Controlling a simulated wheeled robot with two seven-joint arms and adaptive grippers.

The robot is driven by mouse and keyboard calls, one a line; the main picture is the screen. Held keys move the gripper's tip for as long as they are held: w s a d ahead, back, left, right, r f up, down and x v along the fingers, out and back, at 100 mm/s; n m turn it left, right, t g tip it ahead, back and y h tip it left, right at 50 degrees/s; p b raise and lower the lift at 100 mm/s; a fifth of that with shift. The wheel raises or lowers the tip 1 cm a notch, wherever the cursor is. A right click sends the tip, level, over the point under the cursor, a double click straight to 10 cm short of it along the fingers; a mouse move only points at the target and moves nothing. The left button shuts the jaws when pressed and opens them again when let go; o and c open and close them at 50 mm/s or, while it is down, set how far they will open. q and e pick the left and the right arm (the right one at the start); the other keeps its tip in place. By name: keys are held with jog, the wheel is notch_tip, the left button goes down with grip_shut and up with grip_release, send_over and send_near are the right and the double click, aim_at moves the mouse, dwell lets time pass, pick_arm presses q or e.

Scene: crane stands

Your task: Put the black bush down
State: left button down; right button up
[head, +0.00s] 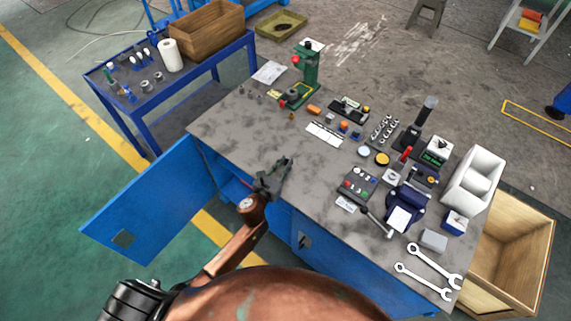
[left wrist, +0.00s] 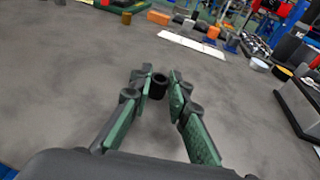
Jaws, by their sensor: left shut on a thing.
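My left gripper (head: 280,170) is over the front left edge of the grey bench top (head: 225,130) in the head view. The left wrist view shows its two green and dark fingers (left wrist: 161,82) closed on a small black bush (left wrist: 158,87). The bush is a short hollow cylinder, upright between the fingertips, with its open top showing. I cannot tell how far its underside is from the bench top. In the head view the bush is too small and hidden by the fingers to make out. My right gripper is not in view.
A green press (head: 307,70) stands at the back of the bench. White cards (head: 324,133), a dark vise (head: 405,205) and wrenches (head: 432,270) lie to the right. A blue cabinet door (head: 150,210) hangs open below. The bench around the gripper is bare.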

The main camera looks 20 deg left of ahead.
pick_arm(q)
jog(key=shift+r, duration=0.15)
jog(key=shift+f, duration=0.25)
jog(key=c, duration=1.8)
grip_release()
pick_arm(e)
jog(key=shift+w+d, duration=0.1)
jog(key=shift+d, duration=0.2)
pick_arm(q)
jog(key=shift+r, duration=0.2)
jog(key=shift+s+r, duration=0.1)
jog(key=shift+s, duration=0.1)
jog(key=p+v, duration=0.1)
jog(key=v, duration=1)
jog(key=shift+s+p, duration=0.3)
jog(key=shift+p, duration=0.1)
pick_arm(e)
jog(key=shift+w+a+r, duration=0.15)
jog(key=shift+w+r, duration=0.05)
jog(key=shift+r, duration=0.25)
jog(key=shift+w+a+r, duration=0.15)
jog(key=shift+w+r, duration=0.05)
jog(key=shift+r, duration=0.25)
pick_arm(q)
jog(key=shift+a, duration=0.1)
